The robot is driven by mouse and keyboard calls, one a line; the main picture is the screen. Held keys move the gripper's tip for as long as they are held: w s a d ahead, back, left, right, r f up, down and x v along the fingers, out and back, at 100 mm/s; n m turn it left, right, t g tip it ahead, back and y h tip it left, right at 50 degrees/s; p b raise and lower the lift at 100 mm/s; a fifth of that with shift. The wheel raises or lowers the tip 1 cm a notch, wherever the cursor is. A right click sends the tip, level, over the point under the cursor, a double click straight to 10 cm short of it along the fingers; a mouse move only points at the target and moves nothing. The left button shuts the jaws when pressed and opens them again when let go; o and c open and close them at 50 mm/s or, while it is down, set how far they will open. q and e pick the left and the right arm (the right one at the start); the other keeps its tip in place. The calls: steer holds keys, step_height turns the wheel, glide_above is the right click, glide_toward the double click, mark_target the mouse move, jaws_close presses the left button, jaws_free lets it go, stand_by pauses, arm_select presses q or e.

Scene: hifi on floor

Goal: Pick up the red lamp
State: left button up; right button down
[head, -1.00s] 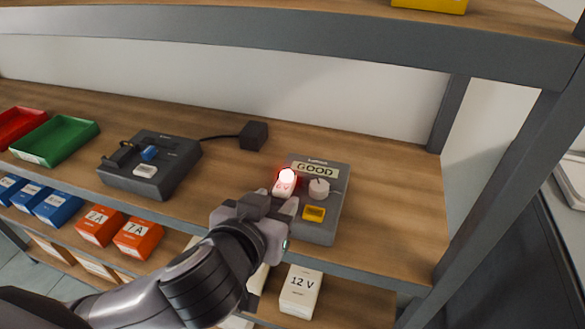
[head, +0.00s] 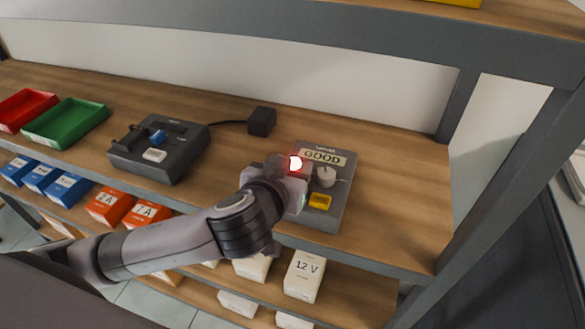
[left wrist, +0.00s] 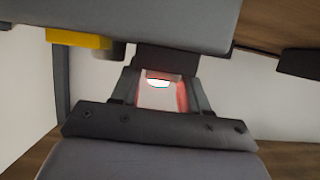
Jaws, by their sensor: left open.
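The red lamp (head: 295,163) is lit and glows on the left side of a grey tester (head: 338,188) whose display reads GOOD. My left gripper (head: 288,172) is at the lamp and hides its lower part in the head view. In the left wrist view, the lamp (left wrist: 158,82) with its pale body sits between the two fingers of the left gripper (left wrist: 160,92). The fingers are open, one on each side; whether they touch it I cannot tell. My right gripper is not in view.
The tester carries a white knob (head: 326,177) and a yellow button (head: 320,201). A dark grey device (head: 180,163) with a cable to a black block (head: 262,121) stands left. Green (head: 65,125) and red (head: 25,109) trays lie far left. An upper shelf (head: 300,42) hangs above.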

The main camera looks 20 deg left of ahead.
arm_select(q)
steer(key=shift+c, duration=0.3)
steer(key=c, duration=0.7)
steer(key=shift+c, duration=0.2)
